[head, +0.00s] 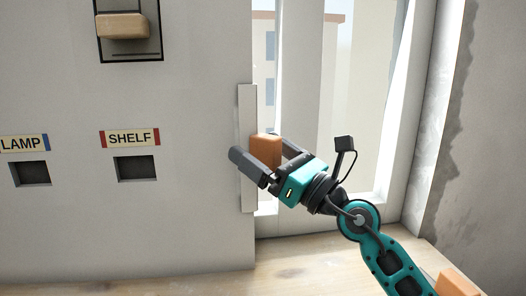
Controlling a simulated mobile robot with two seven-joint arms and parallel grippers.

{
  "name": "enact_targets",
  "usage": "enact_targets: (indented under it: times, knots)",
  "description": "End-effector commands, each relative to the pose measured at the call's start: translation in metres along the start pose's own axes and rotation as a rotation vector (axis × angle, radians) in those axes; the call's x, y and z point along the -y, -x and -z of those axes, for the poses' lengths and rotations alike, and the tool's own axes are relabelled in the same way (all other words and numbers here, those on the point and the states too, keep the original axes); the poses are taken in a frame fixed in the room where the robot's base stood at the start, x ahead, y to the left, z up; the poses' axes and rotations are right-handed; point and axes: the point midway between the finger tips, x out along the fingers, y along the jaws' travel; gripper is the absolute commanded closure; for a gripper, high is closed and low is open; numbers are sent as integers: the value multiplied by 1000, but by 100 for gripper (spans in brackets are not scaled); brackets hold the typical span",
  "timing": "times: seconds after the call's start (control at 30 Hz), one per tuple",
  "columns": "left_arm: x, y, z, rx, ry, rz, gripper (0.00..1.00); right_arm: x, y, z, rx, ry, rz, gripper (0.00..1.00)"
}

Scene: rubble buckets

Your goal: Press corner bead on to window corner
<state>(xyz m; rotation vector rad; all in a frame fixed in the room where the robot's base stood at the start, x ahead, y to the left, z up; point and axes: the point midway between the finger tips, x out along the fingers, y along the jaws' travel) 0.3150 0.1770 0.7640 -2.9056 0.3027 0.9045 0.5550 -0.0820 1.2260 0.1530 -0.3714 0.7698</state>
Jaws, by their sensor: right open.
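The corner bead (247,110) is a long, thin, pale grey strip. It stands nearly upright along the window corner (263,60), where the wall meets the window opening. I cannot tell whether it lies flush there. My right gripper (262,152) comes in from the lower right and is open in front of the strip's lower half. An orange block (265,150) shows between its fingers; I cannot tell whether they touch it. The near dark finger overlaps the strip and hides part of it. My left gripper is out of view.
The window (345,90) is behind my right arm, with a pale wooden sill (330,258) below. On the left wall are dark slots under LAMP (24,143) and SHELF (130,137) labels. A wooden block (122,26) sits in a dark-framed recess (147,45) above.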

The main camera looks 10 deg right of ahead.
Motion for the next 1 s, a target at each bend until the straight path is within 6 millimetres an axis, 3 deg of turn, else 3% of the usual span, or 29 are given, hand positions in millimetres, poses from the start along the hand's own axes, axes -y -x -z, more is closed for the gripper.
enact_targets:
  times: [0.27,0.6,1.0]
  knots:
    - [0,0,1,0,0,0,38,0,4,-1,0,0,1,0]
    - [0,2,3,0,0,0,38,0,24,-10,-1,0,1,0]
    - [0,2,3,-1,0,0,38,0,28,-11,-1,0,0,0]
